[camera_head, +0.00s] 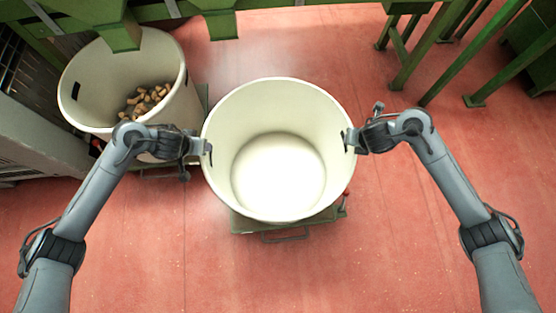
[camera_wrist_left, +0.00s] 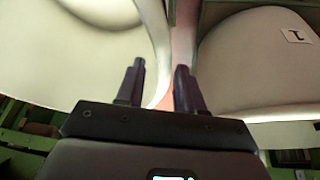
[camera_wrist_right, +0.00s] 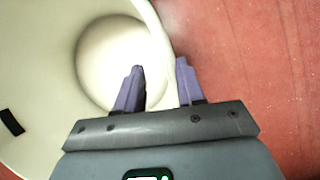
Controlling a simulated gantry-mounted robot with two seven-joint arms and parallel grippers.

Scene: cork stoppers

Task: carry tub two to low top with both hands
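A large empty white tub (camera_head: 232,112) stands in the middle of the head view, on a low green trolley (camera_head: 243,224). Its number is not visible. My left gripper (camera_head: 208,149) is at its left rim and my right gripper (camera_head: 347,140) at its right rim, beside dark handle slots. In the left wrist view the fingers (camera_wrist_left: 160,82) are apart, with the rim and a strip of floor between them. In the right wrist view the fingers (camera_wrist_right: 160,85) are apart too, either side of the rim. Neither looks clamped; contact is unclear.
Green framework (camera_head: 160,12) crosses the back, and green table legs (camera_head: 412,55) stand back right. The front floor (camera_head: 300,275) is clear.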

